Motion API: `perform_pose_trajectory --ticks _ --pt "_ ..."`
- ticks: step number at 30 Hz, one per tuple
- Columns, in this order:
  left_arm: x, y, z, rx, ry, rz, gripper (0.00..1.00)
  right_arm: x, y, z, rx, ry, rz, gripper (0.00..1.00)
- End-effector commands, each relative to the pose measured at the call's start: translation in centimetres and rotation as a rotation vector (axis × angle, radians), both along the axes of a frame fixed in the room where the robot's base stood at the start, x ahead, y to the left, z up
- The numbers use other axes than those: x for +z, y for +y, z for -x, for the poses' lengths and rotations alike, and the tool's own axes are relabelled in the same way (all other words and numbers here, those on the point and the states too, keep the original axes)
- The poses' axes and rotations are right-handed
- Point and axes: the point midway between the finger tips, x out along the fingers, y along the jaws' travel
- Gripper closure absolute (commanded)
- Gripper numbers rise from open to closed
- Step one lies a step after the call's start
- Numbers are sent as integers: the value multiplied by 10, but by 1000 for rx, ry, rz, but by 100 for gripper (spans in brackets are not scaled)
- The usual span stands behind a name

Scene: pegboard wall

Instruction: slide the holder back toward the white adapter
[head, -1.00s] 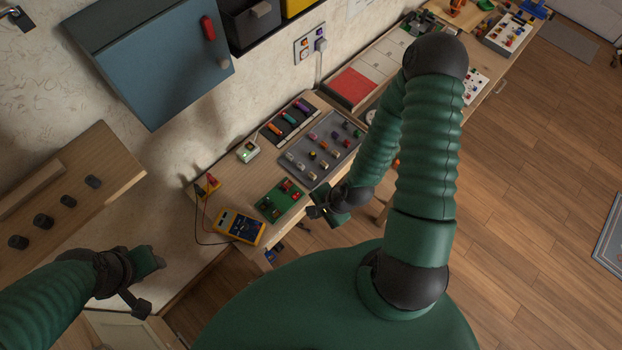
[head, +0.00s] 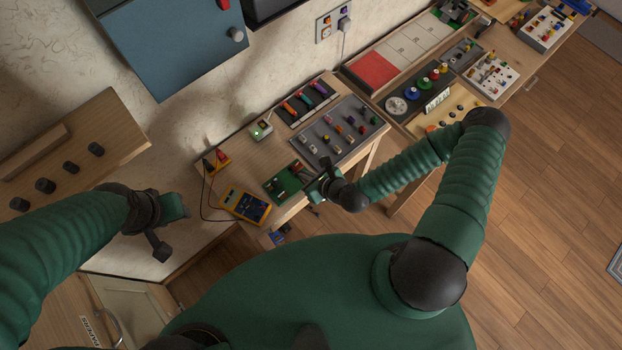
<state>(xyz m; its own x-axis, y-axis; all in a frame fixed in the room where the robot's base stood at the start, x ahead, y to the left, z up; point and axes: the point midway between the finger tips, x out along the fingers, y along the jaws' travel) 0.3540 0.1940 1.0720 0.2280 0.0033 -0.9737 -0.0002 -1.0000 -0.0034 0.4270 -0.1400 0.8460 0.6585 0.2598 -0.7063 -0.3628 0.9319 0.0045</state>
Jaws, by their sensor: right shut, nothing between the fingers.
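A small white box with a green light (head: 261,129), perhaps the white adapter, stands at the bench's back edge. A yellow-orange holder (head: 216,163) with a red and a black probe in it stands left of and nearer than the box, apart from it. I cannot tell for sure that it is the task's holder. My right gripper (head: 318,186) is shut and empty, at the right end of the green board (head: 283,184), partly hiding it; contact is unclear. My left gripper (head: 168,228) is left of the bench, away from these things; its jaw opening is unclear.
A yellow multimeter (head: 245,205) with leads lies at the bench's front left. A grey tray of small parts (head: 340,132) and a dark tray of coloured pieces (head: 306,101) lie behind my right gripper. A blue cabinet (head: 175,45) hangs above. Bare wood shows around the white box.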

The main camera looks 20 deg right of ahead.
Motion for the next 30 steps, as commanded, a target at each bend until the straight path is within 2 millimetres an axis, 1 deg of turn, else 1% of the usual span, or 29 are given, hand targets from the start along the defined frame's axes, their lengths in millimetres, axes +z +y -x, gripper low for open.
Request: perform_pose_trajectory --ticks 5,13,16,17,20,24,27,30 --pt "1 0 0 0 1 0 59 -7 4 -5 1 2 3 100" --pt "1 0 0 0 1 0 59 -7 5 -6 3 3 3 100" --pt "2 0 0 0 1 0 59 -7 7 -13 2 2 1 100" --pt "2 0 0 0 1 0 59 -6 9 -17 3 2 1 100" --pt "4 0 0 0 1 0 59 -6 17 -40 3 -1 1 100" --pt "3 0 0 0 1 0 59 -7 32 -79 2 -1 2 100" --pt "0 0 0 0 1 0 59 -8 42 -103 3 0 3 100" --pt "-2 0 0 0 1 0 59 -9 49 -120 2 2 3 100"
